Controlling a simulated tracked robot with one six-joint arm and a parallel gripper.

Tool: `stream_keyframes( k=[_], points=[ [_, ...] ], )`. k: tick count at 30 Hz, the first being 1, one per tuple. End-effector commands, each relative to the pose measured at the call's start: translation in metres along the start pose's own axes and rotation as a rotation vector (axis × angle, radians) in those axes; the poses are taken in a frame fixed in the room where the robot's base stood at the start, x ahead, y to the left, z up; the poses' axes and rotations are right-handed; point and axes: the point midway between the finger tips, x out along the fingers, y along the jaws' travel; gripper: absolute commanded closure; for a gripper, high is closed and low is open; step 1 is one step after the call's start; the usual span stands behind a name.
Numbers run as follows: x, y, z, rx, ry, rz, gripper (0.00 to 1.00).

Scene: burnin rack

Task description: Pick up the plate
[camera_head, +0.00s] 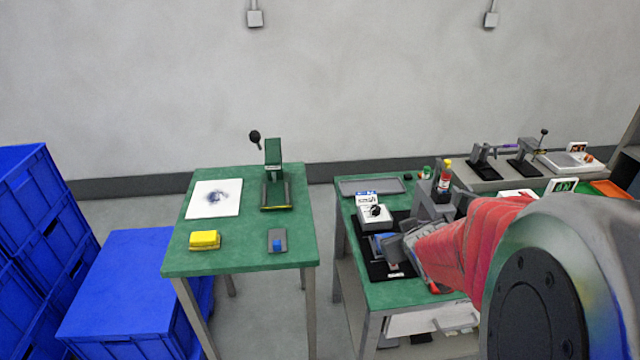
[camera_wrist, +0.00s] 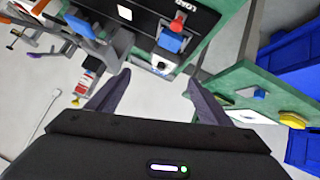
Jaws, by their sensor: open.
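No single thing is plainly marked as the plate. On the left green table, a flat grey piece with a blue knob (camera_head: 277,240) lies near the front edge, and a flat white sheet (camera_head: 228,199) with a dark smudge lies at the back left. My gripper (camera_head: 392,246) is over the right table, apart from both. In the wrist view its two fingers (camera_wrist: 159,80) are spread, with nothing between them. Beyond them is a black panel marked LOAD (camera_wrist: 208,17), carrying a blue block with a red top (camera_wrist: 171,40). My arm hides part of the right table.
A yellow sponge-like block (camera_head: 205,240) and a green press (camera_head: 273,175) share the left table (camera_head: 180,262). The right table holds a grey tray (camera_head: 360,187) and a white device (camera_head: 374,217). A gap separates the tables. Blue crates (camera_head: 120,280) stand at left.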

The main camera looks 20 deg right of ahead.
Motion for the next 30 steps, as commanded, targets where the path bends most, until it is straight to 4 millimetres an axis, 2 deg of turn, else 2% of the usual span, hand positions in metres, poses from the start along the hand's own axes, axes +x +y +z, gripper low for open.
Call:
stream_keyframes(
  k=[1,6,13,21,30],
  points=[
    [0.010,0.006,0.009,0.003,0.009,-0.003,0.27],
    [0.035,0.018,0.028,0.002,0.075,-0.036,0.27],
    [0.057,0.024,0.059,0.036,0.177,-0.110,0.27],
    [0.063,0.021,0.095,0.134,0.318,-0.214,0.27],
    [0.056,0.018,0.108,0.203,0.410,-0.270,0.27]
  ],
)
